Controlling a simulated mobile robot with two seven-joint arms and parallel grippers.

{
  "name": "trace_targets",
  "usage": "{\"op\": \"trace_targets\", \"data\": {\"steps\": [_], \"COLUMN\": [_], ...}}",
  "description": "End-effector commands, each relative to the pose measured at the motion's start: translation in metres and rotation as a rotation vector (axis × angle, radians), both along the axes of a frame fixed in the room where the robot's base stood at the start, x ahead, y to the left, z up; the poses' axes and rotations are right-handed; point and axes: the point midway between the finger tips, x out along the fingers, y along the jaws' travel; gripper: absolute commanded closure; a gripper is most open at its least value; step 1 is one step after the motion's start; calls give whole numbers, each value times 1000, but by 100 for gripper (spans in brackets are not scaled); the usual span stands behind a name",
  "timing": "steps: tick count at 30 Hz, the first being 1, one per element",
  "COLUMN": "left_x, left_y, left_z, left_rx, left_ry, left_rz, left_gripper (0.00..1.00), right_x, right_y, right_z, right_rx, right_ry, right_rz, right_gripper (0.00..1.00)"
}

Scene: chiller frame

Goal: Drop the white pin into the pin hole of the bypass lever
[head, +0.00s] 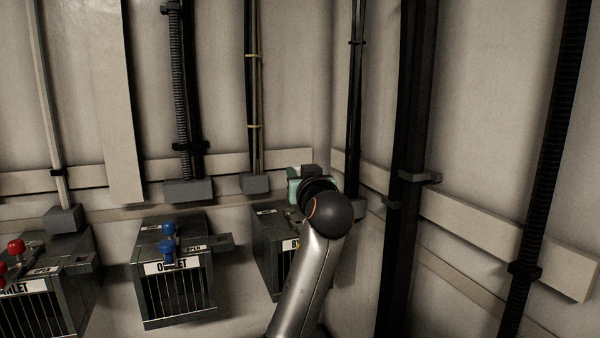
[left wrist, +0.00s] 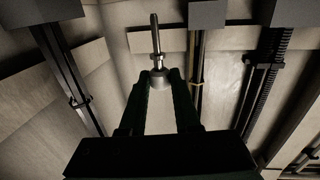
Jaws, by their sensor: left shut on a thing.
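My left gripper (left wrist: 161,76) is shut on a pale grey pin (left wrist: 155,38) in the left wrist view. The pin has a slim shaft, a collar and a wider end between the fingertips; it points away from the fingers. The pin cannot be told in the head view. My right gripper is not in view.
The outlet box (head: 178,290) with blue knobs (head: 168,240) stands left of the bypass box. A box with red knobs (head: 16,247) is at the far left. Dark vertical conduits (head: 405,150) and pale rails run along the walls, close to my arm on the right.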

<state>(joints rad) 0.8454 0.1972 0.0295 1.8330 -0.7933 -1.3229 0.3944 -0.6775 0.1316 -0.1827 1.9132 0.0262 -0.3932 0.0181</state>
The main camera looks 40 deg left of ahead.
Motion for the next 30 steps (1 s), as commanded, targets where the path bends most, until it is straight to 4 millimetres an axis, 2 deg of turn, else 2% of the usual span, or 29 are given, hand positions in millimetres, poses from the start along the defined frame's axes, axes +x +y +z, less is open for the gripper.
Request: {"op": "trace_targets", "data": {"steps": [3, 15, 19, 30], "left_x": [0, 0, 0, 0], "left_y": [0, 0, 0, 0], "left_z": [-12, -42, -44, -36], "left_rx": [0, 1, 0, 0], "left_ry": [0, -1, -1, -1], "left_rz": [0, 0, 0, -1], "left_gripper": [100, 100, 100, 100], "right_x": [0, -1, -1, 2], "right_y": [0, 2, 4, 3], "right_z": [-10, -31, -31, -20], "right_rx": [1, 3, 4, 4], "right_ry": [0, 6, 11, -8], "right_rz": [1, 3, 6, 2], "right_gripper": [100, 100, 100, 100]}}
